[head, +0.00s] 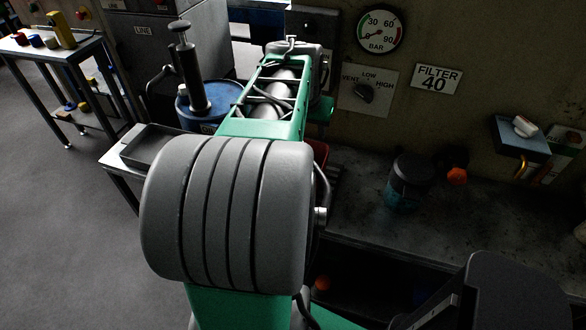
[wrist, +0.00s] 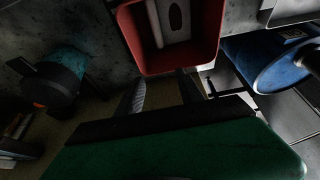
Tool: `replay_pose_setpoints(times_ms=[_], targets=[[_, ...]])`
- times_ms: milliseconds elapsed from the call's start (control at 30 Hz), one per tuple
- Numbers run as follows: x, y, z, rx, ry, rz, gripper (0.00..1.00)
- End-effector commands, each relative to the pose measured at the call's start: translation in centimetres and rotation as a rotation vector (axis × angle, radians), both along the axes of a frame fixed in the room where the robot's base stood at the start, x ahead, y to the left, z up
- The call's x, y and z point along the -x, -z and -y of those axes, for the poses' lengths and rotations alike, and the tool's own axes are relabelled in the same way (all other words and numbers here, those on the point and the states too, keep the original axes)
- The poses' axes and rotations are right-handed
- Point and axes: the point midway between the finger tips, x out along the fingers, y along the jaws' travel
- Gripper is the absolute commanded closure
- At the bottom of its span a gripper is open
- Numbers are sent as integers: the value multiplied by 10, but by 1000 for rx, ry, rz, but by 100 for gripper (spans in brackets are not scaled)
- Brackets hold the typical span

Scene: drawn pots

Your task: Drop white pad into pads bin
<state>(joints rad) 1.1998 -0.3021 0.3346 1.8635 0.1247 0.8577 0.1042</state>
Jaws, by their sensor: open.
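A red bin (wrist: 207,58) is at the top of the wrist view, just beyond my fingertips. A white piece with a dark oval (wrist: 158,22), which looks like the white pad, lies inside it, partly cut off by the frame edge. My gripper (wrist: 163,92) is open, with nothing between its two fingers, beside the near wall of the bin. I cannot tell whether a finger touches the bin. In the head view only a sliver of the red bin (head: 320,153) shows behind my arm, and the gripper is hidden. No label on the bin is readable.
A blue drum (head: 190,117) with a pump stands left of the arm, near a grey tray (head: 150,147). A dark jar with a teal base (head: 405,190) stands on the bench at right. A wall shelf (head: 513,142) at far right holds a small white item (head: 524,127).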

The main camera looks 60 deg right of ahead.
Motion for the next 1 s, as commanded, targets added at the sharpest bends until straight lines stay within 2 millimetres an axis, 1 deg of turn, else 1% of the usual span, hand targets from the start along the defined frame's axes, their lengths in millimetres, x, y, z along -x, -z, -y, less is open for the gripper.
replay_pose_setpoints(times_ms=[67, 133, 300, 400, 500, 900, 967, 1000], targets=[[0, -5, -1, 3, 0, 0, 56], [0, -14, -4, 5, 0, 2, 56], [2, -46, -18, 5, -3, 2, 56], [3, -62, -25, 4, 0, 2, 56], [4, -70, -29, 2, 0, 0, 56], [4, -72, -30, 0, -3, 0, 56], [-9, -69, -38, -3, -44, -2, 56], [-23, -65, -48, -5, -91, -4, 56]])
